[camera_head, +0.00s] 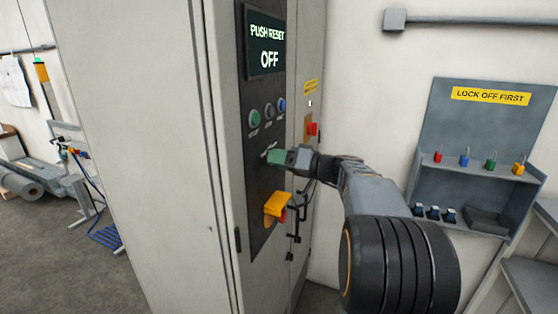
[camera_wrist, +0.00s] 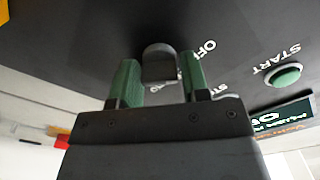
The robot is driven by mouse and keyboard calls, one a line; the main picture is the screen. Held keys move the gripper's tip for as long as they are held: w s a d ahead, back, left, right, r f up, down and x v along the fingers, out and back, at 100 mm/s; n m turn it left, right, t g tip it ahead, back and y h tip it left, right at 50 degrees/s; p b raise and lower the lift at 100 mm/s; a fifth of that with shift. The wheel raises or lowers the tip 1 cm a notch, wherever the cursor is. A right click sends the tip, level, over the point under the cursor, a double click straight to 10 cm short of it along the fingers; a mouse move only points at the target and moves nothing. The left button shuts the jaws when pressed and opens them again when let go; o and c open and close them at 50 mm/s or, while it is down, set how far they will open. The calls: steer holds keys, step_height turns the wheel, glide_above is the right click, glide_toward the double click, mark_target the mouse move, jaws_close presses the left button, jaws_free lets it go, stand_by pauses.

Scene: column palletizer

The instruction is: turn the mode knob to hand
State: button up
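The mode knob (camera_wrist: 159,62) is a dark grey knob on the dark control panel (camera_wrist: 95,30). It shows between my gripper's two green fingertips in the wrist view, with hardly any gap on either side. My gripper (camera_wrist: 160,80) appears shut on it. In the head view my gripper (camera_head: 277,156) reaches the panel from the right, below the button row, and hides the knob. An "OFF" label lies right of the knob in the wrist view; other lettering is partly covered by the right finger. The knob's pointer and a "hand" label cannot be made out.
A display (camera_head: 265,45) reads "PUSH RESET OFF". Below it are green (camera_head: 254,118), grey (camera_head: 269,110) and blue (camera_head: 281,104) buttons. A yellow-and-red switch (camera_head: 276,206) sits just below my gripper. A red knob (camera_head: 313,129) is to the right. A padlock station (camera_head: 478,140) hangs further right.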

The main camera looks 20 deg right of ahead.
steer(key=c, duration=0.6)
steer(key=shift+o, duration=0.2)
steer(key=shift+f+m, duration=0.1)
steer(key=shift+m, duration=0.2)
steer(key=shift+f+m+b, duration=0.1)
steer(key=shift+m+b, duration=0.75)
steer(key=shift+m, duration=0.05)
steer(key=shift+m+b, duration=0.35)
steer(key=shift+m, duration=0.55)
steer(key=m, duration=0.5)
steer(key=shift+m, duration=0.5)
